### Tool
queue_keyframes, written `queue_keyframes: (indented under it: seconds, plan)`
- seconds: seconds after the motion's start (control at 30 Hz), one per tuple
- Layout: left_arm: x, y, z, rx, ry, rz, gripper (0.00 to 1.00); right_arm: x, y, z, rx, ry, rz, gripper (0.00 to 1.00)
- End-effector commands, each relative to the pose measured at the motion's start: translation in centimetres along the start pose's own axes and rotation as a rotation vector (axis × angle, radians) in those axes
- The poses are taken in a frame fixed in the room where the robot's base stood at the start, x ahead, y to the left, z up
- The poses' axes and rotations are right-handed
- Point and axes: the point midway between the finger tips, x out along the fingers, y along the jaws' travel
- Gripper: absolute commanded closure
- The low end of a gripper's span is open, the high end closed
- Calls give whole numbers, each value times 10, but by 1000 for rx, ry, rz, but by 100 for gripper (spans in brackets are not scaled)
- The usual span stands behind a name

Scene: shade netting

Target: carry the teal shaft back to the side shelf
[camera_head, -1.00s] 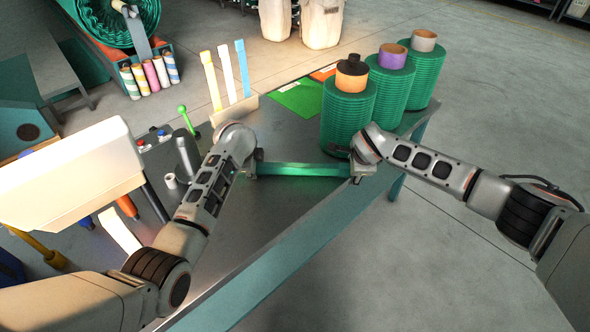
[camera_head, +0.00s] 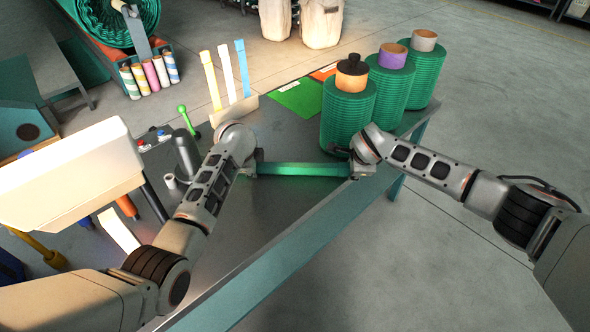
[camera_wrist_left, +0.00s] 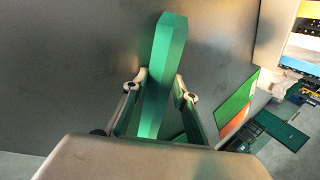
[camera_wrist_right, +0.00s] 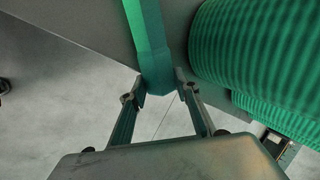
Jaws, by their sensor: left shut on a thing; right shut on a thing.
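The teal shaft (camera_head: 303,169) is a straight square bar held level above the grey table, between my two grippers. My left gripper (camera_head: 252,162) is shut on its left end. The left wrist view shows the shaft (camera_wrist_left: 162,75) between the left fingers (camera_wrist_left: 160,90). My right gripper (camera_head: 355,170) is shut on its right end, near the table's edge. The right wrist view shows the shaft's end (camera_wrist_right: 152,55) between the right fingers (camera_wrist_right: 160,92). I cannot identify the side shelf for certain in these views.
Green netting rolls (camera_head: 347,115) stand close behind my right gripper. A stand with upright yellow, white and blue strips (camera_head: 228,75) is at the back. A dark grey cylinder (camera_head: 187,155) and a pale panel (camera_head: 70,175) are left. Floor on the right is clear.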

Motion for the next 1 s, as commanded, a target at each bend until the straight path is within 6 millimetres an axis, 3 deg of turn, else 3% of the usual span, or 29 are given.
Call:
queue_keyframes:
  seconds: [1.0]
  plan:
    - [-47, -30, -1, 0, 1, -10, 100, -46, -30, 0, 1, -2, -9, 100]
